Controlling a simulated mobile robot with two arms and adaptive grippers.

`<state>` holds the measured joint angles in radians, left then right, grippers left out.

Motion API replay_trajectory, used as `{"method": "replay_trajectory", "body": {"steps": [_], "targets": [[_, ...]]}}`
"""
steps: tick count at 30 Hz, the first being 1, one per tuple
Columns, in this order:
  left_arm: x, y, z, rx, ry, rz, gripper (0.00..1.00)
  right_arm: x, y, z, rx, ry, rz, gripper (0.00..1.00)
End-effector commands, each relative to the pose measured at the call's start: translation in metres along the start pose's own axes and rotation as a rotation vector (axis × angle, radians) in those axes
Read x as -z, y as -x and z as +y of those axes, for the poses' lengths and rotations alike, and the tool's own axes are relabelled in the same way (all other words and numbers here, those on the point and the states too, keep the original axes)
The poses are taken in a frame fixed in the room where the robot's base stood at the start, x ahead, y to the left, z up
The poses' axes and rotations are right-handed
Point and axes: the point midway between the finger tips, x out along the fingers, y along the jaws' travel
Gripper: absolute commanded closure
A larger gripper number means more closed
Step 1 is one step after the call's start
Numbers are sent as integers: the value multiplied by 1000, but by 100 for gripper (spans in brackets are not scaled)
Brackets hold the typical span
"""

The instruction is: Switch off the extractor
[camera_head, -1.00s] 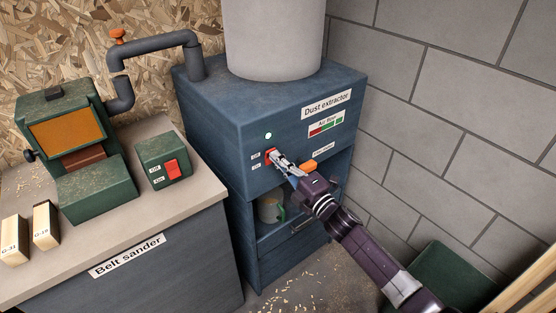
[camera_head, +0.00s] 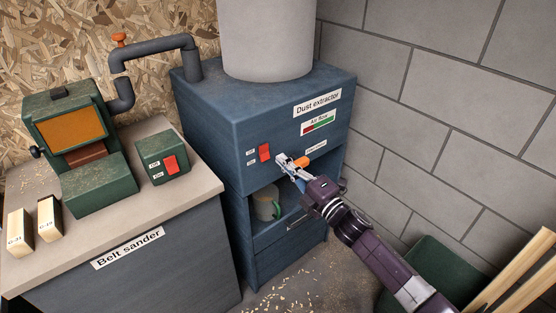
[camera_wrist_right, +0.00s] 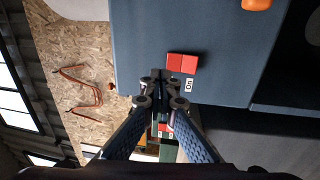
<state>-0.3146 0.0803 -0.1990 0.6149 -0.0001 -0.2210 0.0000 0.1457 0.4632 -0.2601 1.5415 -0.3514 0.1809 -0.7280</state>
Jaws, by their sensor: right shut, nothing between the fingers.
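The spot above the switch shows no lit lamp. My right gripper (camera_head: 281,159) is shut and empty, just right of the switch and apart from it in the head view. In the right wrist view the red switch (camera_wrist_right: 182,63) shows beyond the closed fingertips (camera_wrist_right: 160,82), with an "On" label beside it. The air flow gauge (camera_head: 318,123) has red and green parts. My left gripper is not in view.
An orange knob (camera_head: 302,161) sits right beside my right gripper. Below is an open shelf with a mug (camera_head: 267,208). The belt sander bench (camera_head: 190,205) stands left, with its own red switch (camera_head: 171,164). A block wall (camera_head: 440,90) bounds the right.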

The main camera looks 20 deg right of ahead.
Motion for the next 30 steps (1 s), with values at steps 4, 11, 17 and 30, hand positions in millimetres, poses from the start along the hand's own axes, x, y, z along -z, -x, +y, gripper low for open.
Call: {"method": "replay_trajectory", "body": {"steps": [4, 11, 17, 30], "targets": [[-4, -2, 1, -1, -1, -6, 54, 0, 25, 4, 3, 0, 0, 100], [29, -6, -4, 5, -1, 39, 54, 0, 60, 13, 3, 1, 0, 100], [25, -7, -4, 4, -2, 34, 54, 0, 73, 18, 1, -1, 0, 100], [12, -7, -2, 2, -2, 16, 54, 0, 75, 19, 0, 0, -1, 100]]}}
